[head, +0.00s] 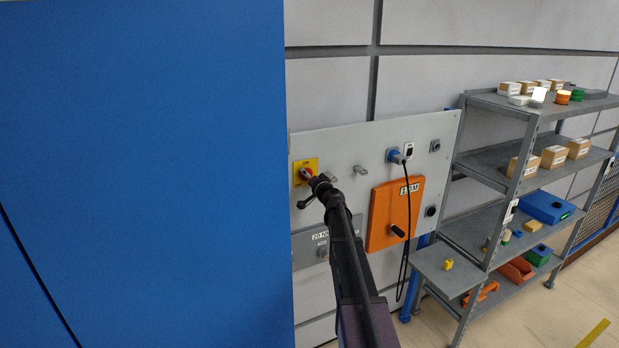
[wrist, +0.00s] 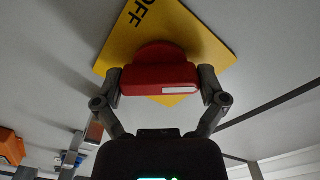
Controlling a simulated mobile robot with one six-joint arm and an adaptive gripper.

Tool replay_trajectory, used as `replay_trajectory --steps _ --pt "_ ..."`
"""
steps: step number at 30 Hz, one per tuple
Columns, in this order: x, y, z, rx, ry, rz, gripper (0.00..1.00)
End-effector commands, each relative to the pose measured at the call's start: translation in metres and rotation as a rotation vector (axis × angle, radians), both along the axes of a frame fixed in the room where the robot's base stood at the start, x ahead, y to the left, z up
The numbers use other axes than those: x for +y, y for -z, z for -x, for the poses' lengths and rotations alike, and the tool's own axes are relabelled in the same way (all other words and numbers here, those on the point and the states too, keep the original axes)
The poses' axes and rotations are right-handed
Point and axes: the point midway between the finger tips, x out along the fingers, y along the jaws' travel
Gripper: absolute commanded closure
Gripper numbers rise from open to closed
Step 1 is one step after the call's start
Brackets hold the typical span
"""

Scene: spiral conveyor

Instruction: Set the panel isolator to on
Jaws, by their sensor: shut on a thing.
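The panel isolator is a red rotary handle on a yellow plate (head: 313,163) at the upper left of the grey wall panel (head: 340,145). In the wrist view the red handle (wrist: 158,80) sits between the two fingers of my gripper (wrist: 160,86), which is shut on it. A white mark shows on the right part of the handle. The yellow plate (wrist: 222,52) behind it carries the word OFF, which looks tilted in this view. My gripper (head: 307,177) covers part of the handle in the head view.
A large blue surface (head: 140,170) fills the left of the head view, close beside the panel. An orange box (head: 380,222) with a black handle and a blue plug (head: 394,156) with a hanging cable are to the right. Grey shelves (head: 484,165) with boxes stand farther right.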

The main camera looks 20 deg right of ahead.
Motion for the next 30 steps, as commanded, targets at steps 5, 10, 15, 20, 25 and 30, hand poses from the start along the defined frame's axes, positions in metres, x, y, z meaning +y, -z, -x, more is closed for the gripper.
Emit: replay_trajectory --steps 5,10,15,20,25,30 --pt "0.0003 0.0004 0.0008 0.006 0.000 -0.168 0.56" --pt "0.0004 0.0004 0.0009 0.011 0.000 -0.328 0.56" --pt "0.0006 0.0004 0.0009 0.016 -0.001 -0.479 0.56" --pt "0.0009 0.0005 0.0009 0.020 -0.001 -0.593 0.56" --pt "0.0011 0.0006 0.0009 0.024 -0.002 -0.674 0.56" --pt "0.0012 0.0005 0.0009 0.025 -0.002 -0.715 0.56"
